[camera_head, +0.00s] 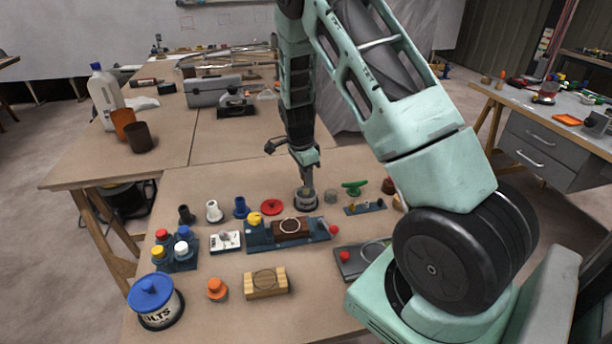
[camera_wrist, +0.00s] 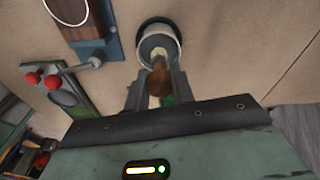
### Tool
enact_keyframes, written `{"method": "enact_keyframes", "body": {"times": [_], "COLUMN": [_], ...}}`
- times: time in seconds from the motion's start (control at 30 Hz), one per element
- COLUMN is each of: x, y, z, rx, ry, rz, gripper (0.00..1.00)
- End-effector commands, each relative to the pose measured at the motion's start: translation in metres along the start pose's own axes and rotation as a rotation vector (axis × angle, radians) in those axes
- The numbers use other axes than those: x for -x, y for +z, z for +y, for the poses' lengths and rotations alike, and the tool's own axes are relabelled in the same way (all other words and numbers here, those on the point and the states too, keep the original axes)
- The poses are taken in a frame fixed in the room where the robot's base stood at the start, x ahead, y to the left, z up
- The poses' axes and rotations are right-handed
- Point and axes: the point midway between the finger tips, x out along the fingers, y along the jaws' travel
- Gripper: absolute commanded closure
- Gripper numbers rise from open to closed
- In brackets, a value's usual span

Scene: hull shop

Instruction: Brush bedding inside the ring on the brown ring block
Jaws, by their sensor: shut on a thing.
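The brown ring block (camera_head: 283,229) sits in a blue fixture (camera_head: 259,243), with a pale ring outline on its top. It also shows at the top left of the wrist view (camera_wrist: 82,33). My gripper (camera_head: 306,183) points down over a small labelled pot (camera_head: 306,205), behind and right of the block. In the wrist view, my gripper (camera_wrist: 158,90) is shut on a brush with a brown handle (camera_wrist: 160,80). The brush's lower end reaches into the mouth of the pot (camera_wrist: 172,42); its tip is hard to make out.
A tan block with a ring (camera_head: 266,284) and an orange knob (camera_head: 217,289) lie nearer the front. A bolts tin (camera_head: 156,303) stands at the front left. A red disc (camera_head: 271,207) and a small grey cup (camera_head: 330,196) stand near the pot. A red-knobbed clamp (camera_head: 350,263) is at front right.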

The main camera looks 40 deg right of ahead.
Motion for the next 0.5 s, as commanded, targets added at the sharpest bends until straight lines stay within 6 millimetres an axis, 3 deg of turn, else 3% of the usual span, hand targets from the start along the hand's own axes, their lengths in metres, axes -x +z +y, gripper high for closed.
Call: {"method": "enact_keyframes", "body": {"times": [0.5], "x": [-0.0059], "y": [0.0008], "z": [-0.0002], "rx": [0.000], "ry": [0.000], "rz": [0.000], "gripper": [0.98]}}
